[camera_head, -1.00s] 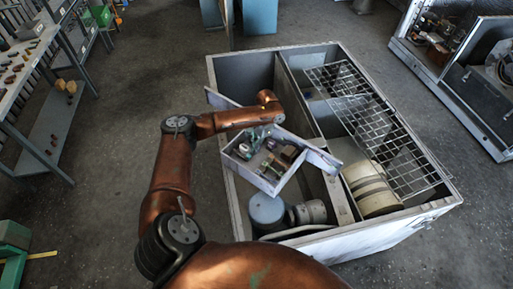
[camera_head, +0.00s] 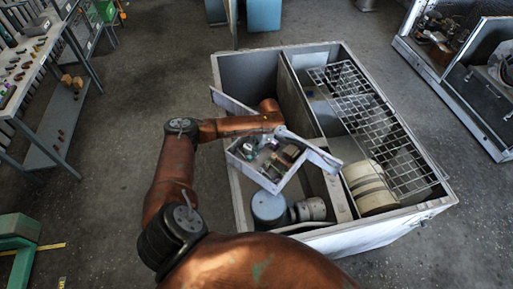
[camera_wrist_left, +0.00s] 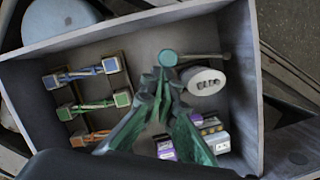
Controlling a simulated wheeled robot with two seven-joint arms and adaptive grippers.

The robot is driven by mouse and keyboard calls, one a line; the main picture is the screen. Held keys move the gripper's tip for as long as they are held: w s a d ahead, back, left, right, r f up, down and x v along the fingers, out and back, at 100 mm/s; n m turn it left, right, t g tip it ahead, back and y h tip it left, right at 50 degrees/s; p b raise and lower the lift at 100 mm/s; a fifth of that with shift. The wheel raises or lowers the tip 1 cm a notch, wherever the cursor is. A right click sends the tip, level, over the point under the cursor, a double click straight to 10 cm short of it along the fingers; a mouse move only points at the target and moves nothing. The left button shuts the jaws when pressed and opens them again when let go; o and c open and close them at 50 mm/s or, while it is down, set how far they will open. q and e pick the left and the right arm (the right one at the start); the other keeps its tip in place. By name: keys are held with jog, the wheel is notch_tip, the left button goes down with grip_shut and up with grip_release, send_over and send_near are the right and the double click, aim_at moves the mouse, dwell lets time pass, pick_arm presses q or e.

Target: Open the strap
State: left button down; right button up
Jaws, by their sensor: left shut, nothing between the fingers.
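A shallow grey box (camera_head: 238,172) hangs at the left inside the big housing. The left wrist view looks down into this box (camera_wrist_left: 247,75). In it, blue (camera_wrist_left: 80,74), green (camera_wrist_left: 93,104) and orange (camera_wrist_left: 90,136) links each join small end blocks. A round teal head on a thin bar (camera_wrist_left: 200,57) lies near the far wall, beside a white oval part with holes (camera_wrist_left: 204,81). I cannot tell for sure which piece is the strap. My left gripper (camera_wrist_left: 163,76) is shut and empty, its green fingertips just before the round head; contact is unclear. My right gripper is not in view.
The big grey housing (camera_head: 339,241) surrounds the box. A wire grid (camera_head: 375,125) covers its right part, above a cream cylinder (camera_head: 368,186). A blue-topped can (camera_head: 268,207) stands below the box. A workbench (camera_head: 40,85) is at left; the floor between is clear.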

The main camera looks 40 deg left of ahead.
aim_at(248, 158)
pick_arm(q)
jog(key=s+m+p, duration=0.2)
jog(key=p, duration=0.1)
jog(key=m+p, duration=0.1)
jog(key=shift+s+r+y+p, duration=0.3)
jog(key=shift+s, duration=0.1)
jog(key=shift+s+a+f+m+t+p, duration=0.1)
jog(key=shift+s+m+t+p, duration=0.05)
jog(key=shift+s+m+p, duration=0.3)
jog(key=shift+s+a+f+m+t+p, duration=0.15)
jog(key=shift+s+m+p, duration=0.15)
jog(key=shift+m+p, duration=0.2)
jog(key=shift+s, duration=0.1)
jog(key=w+d, duration=0.1)
jog(key=w+d+p, duration=0.2)
jog(key=shift+d+r, duration=0.15)
jog(key=shift+r, duration=0.15)
jog(key=b+v, duration=0.1)
jog(key=v, duration=0.8)
jog(key=shift+r+b, duration=0.15)
jog(key=shift+b, duration=0.2)
